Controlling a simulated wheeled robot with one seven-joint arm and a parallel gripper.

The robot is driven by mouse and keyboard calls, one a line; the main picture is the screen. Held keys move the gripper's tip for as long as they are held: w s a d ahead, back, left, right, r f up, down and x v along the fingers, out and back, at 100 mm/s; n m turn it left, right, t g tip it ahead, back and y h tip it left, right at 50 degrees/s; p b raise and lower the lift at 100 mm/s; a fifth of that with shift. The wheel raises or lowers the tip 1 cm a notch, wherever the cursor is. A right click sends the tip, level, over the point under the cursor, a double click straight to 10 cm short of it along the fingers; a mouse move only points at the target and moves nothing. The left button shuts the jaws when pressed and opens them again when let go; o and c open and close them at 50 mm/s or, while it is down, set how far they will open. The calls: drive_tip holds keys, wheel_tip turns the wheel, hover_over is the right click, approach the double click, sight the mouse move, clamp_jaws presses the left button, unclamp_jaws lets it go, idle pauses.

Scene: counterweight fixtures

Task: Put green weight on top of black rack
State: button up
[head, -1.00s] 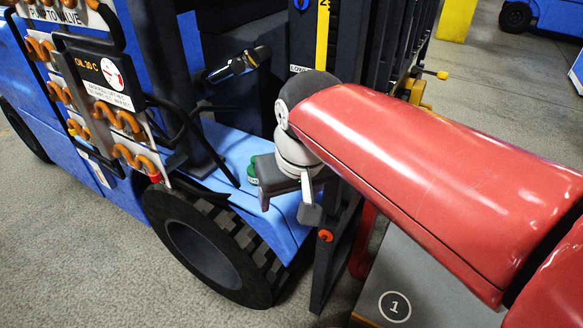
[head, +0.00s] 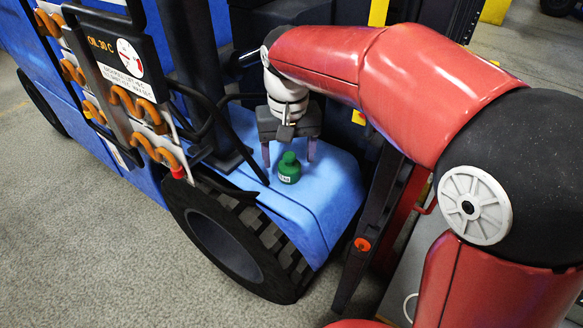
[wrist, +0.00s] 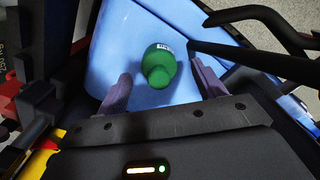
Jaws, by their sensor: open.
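The green weight (head: 289,170) is a small bottle-shaped piece with a knob top and a pale label. It stands upright on the blue fender (head: 315,207) of the vehicle. It also shows in the wrist view (wrist: 158,66), between and just ahead of the finger tips. My gripper (head: 289,153) is open and empty, pointing down just above and behind the weight, with a finger to each side. The wrist view shows both purple-grey fingers (wrist: 160,80) apart, with no clear contact. I cannot tell which dark structure is the black rack.
A black post (head: 197,85) and black hoses stand left of the weight. A dark bar with an orange knob (head: 362,244) is at the fender's right. A panel with a gauge (head: 115,50) and orange hooks is at the left. Bare floor (head: 80,225) lies at lower left.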

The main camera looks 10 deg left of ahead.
sight(289, 154)
drive_tip(key=shift+f, duration=1.6)
drive_tip(key=shift+c, duration=0.3)
drive_tip(key=shift+w, duration=0.1)
clamp_jaws()
drive_tip(key=shift+r, duration=0.1)
